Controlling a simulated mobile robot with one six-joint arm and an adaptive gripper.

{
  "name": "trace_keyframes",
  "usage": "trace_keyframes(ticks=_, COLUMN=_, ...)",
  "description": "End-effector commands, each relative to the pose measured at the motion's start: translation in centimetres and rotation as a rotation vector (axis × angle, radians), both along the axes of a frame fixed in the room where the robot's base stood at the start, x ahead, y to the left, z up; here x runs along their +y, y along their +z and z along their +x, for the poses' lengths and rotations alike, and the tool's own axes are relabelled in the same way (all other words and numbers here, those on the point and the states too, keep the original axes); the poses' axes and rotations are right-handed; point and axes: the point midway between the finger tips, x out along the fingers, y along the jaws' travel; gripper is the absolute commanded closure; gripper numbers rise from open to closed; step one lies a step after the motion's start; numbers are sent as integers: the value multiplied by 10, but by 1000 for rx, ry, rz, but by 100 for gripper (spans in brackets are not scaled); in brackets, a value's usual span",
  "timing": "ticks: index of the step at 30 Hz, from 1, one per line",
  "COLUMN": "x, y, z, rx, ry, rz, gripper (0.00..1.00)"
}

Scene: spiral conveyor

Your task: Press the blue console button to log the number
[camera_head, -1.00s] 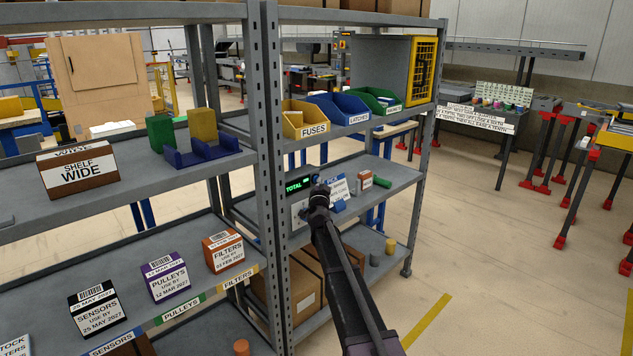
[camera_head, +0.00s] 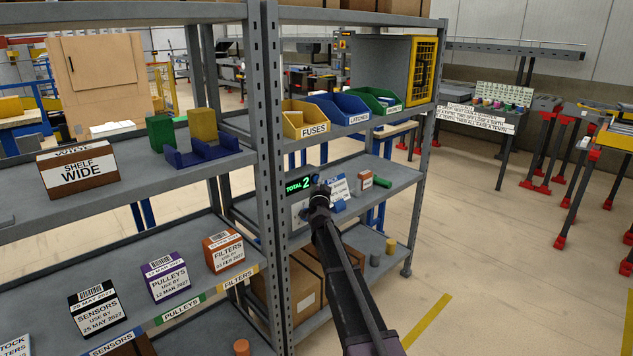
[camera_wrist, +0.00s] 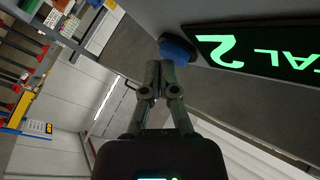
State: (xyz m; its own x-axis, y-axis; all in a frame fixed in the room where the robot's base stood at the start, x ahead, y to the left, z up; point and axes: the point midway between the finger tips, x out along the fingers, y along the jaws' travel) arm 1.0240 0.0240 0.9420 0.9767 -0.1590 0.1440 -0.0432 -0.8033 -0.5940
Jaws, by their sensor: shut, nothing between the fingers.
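The console's dark display (camera_head: 299,184) stands on the middle shelf of the right rack and reads "TOTAL 2" in green. The display also fills the upper right of the wrist view (camera_wrist: 262,48), turned over. The round blue button (camera_wrist: 178,50) sits beside the display in the wrist view. My gripper (camera_wrist: 161,66) is shut and empty, its fingertips right at the near edge of the blue button. I cannot tell whether they touch it. In the head view my gripper (camera_head: 319,188) is in front of the console and hides part of it.
A white notice (camera_head: 340,187), a blue item (camera_head: 339,206) and a green cylinder (camera_head: 382,181) are on the same shelf. A rack upright (camera_head: 273,150) stands close left of my gripper. Bins, including the yellow fuses bin (camera_head: 305,119), sit above.

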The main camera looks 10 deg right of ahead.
Motion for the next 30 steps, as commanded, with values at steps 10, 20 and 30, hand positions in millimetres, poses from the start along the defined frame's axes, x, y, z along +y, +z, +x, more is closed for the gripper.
trace_keyframes(ticks=10, x=-7, y=0, z=-9, rx=0, ry=-2, rz=-1, gripper=100)
trace_keyframes(ticks=20, x=-7, y=0, z=-10, rx=0, ry=0, rz=-1, gripper=100)
trace_keyframes(ticks=30, x=-16, y=0, z=-24, rx=0, ry=0, rz=0, gripper=100)
